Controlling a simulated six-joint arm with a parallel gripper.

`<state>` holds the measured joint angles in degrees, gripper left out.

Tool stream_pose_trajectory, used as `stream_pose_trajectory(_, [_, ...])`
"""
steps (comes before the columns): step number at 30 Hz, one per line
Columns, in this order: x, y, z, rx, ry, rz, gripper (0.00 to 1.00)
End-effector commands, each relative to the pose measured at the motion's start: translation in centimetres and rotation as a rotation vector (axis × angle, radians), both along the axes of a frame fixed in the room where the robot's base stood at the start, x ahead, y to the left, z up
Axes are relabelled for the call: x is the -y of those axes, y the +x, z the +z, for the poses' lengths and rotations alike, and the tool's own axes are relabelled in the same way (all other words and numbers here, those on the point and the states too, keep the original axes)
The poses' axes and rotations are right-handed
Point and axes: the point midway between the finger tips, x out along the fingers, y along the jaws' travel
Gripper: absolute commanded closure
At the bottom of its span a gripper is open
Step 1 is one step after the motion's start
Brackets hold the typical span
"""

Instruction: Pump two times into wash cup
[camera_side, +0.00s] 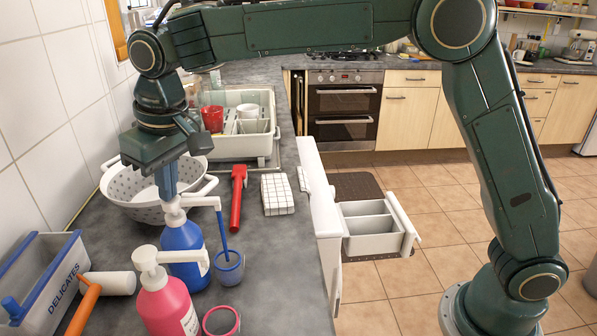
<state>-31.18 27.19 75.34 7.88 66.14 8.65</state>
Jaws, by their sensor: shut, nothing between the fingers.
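My gripper (166,192) is shut and points down, its fingertips at the top of the white pump head (176,214) of a blue bottle (183,252). They appear to touch it. The pump's nozzle reaches right, towards a small blue cup (229,271) beside the bottle. A thin blue line (223,233) runs from near the nozzle's end down to the cup; I cannot tell if it is a handle or soap. A pink bottle (168,305) with a white pump stands in front, with a small pink cup (221,321) at its right. Neither cup is labelled visibly.
A white colander (128,197) stands behind the blue bottle. A red tool (237,198) and a white checked block (277,194) lie on the counter. At left are a DELICATES caddy (45,280) and an orange-handled roller (108,283). The counter right of the cups is clear.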

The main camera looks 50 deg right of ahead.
Motion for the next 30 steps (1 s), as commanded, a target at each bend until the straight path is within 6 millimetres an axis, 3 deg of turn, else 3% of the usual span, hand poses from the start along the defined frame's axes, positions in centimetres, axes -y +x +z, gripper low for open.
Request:
stream_pose_trajectory(17, [0.0,0.0,-1.0,-0.005,-0.003,0.000,1.00])
stream_pose_trajectory(30, [0.0,0.0,0.5,-0.004,-0.003,0.000,1.00])
